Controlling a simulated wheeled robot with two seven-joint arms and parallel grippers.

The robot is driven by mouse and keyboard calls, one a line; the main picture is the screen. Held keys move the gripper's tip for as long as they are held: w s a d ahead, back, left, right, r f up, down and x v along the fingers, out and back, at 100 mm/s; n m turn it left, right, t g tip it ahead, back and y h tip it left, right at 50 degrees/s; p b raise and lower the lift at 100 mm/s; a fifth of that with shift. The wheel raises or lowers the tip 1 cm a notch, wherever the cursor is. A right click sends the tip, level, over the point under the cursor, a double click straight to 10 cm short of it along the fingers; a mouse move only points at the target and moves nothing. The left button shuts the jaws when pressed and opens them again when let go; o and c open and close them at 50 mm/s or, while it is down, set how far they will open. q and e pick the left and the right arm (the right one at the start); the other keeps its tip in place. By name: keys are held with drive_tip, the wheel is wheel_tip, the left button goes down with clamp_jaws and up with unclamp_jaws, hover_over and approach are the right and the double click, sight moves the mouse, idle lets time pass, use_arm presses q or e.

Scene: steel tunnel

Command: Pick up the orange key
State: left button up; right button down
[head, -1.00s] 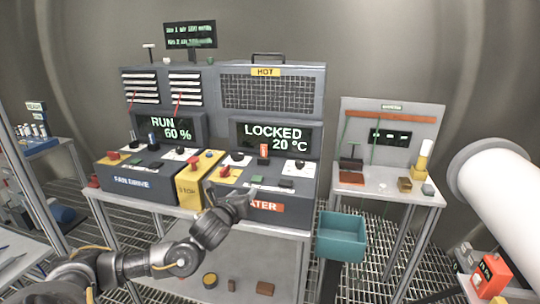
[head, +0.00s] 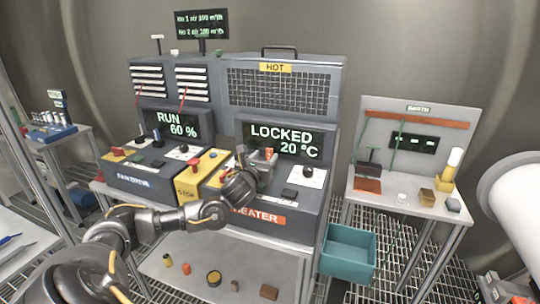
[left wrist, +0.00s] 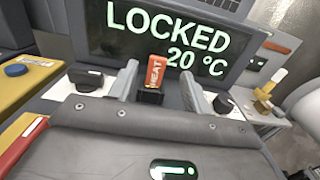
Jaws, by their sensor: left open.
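The orange key (left wrist: 157,72), lettered HEAT, stands upright in a dark socket (left wrist: 150,96) on the heater panel, below the LOCKED 20 °C screen. It also shows in the head view (head: 269,153), partly covered by my gripper. My left gripper (head: 257,161) is over the heater panel. In the left wrist view its two fingers (left wrist: 158,86) are spread, one on each side of the key, with gaps visible between. They do not hold it. My right gripper is not in view.
Dark knobs (left wrist: 86,79) and (left wrist: 223,103) flank the socket. A yellow STOP panel (head: 197,178) with a red button lies to the left. The heater screen (head: 283,141) rises close behind. A teal bin (head: 348,252) and a side bench (head: 412,203) are to the right.

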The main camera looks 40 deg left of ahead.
sight(269, 150)
use_arm(q)
drive_tip(key=shift+w+a, duration=0.15)
drive_tip(key=shift+w, duration=0.2)
drive_tip(key=p+x, duration=0.3)
drive_tip(key=x, duration=0.1)
drive_tip(key=shift+a+r, duration=0.15)
drive_tip(key=shift+w+a, duration=0.15)
drive_tip(key=shift+w, duration=0.35)
clamp_jaws()
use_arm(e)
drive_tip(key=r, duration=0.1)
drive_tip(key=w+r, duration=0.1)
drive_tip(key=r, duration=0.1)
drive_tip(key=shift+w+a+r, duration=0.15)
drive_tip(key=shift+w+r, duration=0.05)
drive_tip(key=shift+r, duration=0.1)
